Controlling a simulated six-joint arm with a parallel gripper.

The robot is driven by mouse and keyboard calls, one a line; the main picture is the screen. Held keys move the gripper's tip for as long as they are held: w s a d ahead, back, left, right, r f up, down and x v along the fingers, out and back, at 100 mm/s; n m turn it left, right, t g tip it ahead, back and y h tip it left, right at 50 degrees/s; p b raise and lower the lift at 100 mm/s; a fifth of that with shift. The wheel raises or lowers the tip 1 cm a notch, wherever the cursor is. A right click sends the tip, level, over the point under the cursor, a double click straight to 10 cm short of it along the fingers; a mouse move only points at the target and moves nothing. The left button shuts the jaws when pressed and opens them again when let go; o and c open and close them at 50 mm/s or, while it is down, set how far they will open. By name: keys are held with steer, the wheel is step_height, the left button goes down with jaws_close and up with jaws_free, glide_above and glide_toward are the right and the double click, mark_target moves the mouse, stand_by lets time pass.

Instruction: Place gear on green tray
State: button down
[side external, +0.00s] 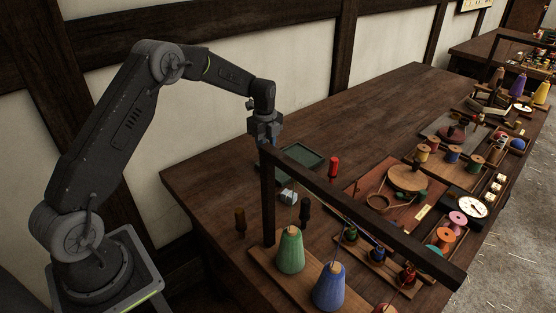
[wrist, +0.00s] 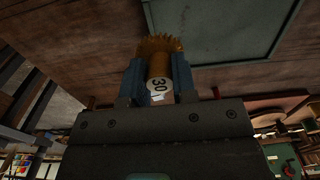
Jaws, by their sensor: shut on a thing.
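My gripper (side external: 266,138) is near the table's far left edge, just left of the green tray (side external: 320,163) in the side view. In the wrist view my gripper (wrist: 157,75) has its two blue fingers shut on the gear (wrist: 158,45). The gear is brass-coloured with a toothed end and a hub carrying a white label reading 30. The green tray (wrist: 205,63) lies beyond and to the right of the gear in the wrist view, apart from it. In the side view the gear cannot be made out; a wooden post stands near the fingers.
A dark wooden frame (side external: 361,211) with a post and long rail crosses in front of the tray. A red spool (side external: 333,167) and a small grey-white object (side external: 288,197) stand close by. Green (side external: 290,251) and blue (side external: 329,287) cones stand in front. The table behind the tray is clear.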

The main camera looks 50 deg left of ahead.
mark_target(277, 169)
steer(key=shift+w+d+f, duration=1)
steer(key=shift+w+d, duration=0.15)
steer(key=shift+d, duration=0.1)
steer(key=shift+f, duration=2.05)
steer(key=shift+f, duration=0.15)
steer(key=c, duration=0.9)
jaws_free()
